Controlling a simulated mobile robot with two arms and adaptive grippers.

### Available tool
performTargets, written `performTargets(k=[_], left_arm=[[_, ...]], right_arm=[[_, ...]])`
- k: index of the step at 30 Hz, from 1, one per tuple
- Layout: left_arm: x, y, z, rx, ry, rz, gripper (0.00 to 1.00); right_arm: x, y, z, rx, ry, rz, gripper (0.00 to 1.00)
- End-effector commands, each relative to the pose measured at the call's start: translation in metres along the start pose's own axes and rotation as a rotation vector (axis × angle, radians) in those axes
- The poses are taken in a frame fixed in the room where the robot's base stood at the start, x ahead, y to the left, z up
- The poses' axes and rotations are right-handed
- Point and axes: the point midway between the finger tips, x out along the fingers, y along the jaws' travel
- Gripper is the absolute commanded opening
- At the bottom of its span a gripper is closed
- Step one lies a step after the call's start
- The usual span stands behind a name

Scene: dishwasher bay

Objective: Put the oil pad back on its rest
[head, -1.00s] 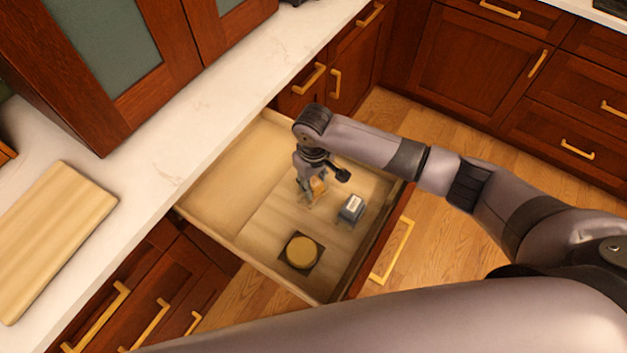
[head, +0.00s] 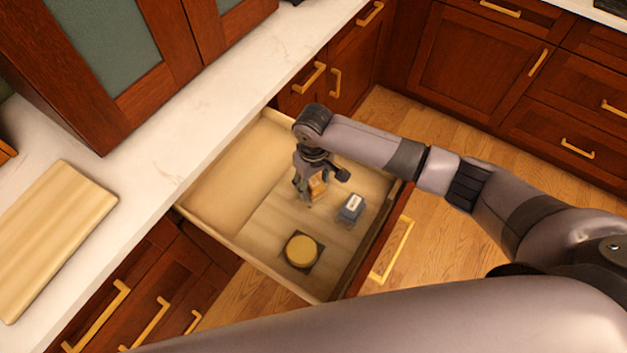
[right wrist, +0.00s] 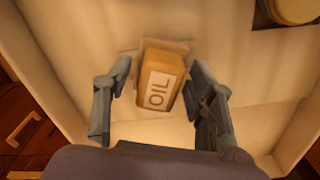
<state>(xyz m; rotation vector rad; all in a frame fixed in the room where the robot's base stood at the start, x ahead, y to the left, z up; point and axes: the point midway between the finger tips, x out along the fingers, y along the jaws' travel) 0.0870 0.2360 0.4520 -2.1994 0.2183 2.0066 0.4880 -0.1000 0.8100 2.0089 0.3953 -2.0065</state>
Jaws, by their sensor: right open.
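The oil pad (right wrist: 161,82) is an orange-tan block with a white "OIL" label. It is in the open drawer, and its orange side also shows in the head view (head: 319,185). A flat tan plate (right wrist: 168,44), which looks like its rest, shows past the pad's far edge; the pad covers most of it. I cannot tell whether the pad sits squarely on it. My right gripper (right wrist: 158,108) is open, with one finger on each side of the pad and visible gaps between. My left gripper is not in view.
In the drawer (head: 215,247), a blue-grey block with a white label (head: 350,208) stands right of the gripper. A round yellow pad (head: 302,250) lies on a dark square nearer the front. The drawer's left part is bare. A cutting board (head: 50,235) lies on the counter.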

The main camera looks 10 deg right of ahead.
Motion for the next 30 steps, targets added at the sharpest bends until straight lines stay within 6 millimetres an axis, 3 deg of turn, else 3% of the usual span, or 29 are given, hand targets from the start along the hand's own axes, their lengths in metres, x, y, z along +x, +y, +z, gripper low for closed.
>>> performTargets(k=[5, 18, 24, 30], left_arm=[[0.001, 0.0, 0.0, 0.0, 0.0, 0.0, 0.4], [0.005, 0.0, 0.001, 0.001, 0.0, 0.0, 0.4], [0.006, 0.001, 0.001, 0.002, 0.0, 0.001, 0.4], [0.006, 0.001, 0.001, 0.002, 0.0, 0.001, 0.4]], right_arm=[[-0.016, 0.0, -0.001, 0.0, 0.003, -0.001, 0.51], [-0.104, 0.0, -0.001, -0.001, 0.004, -0.001, 0.51], [-0.121, 0.0, -0.001, 0.0, 0.0, -0.001, 0.51], [-0.124, 0.0, 0.0, 0.0, 0.0, -0.001, 0.51]])
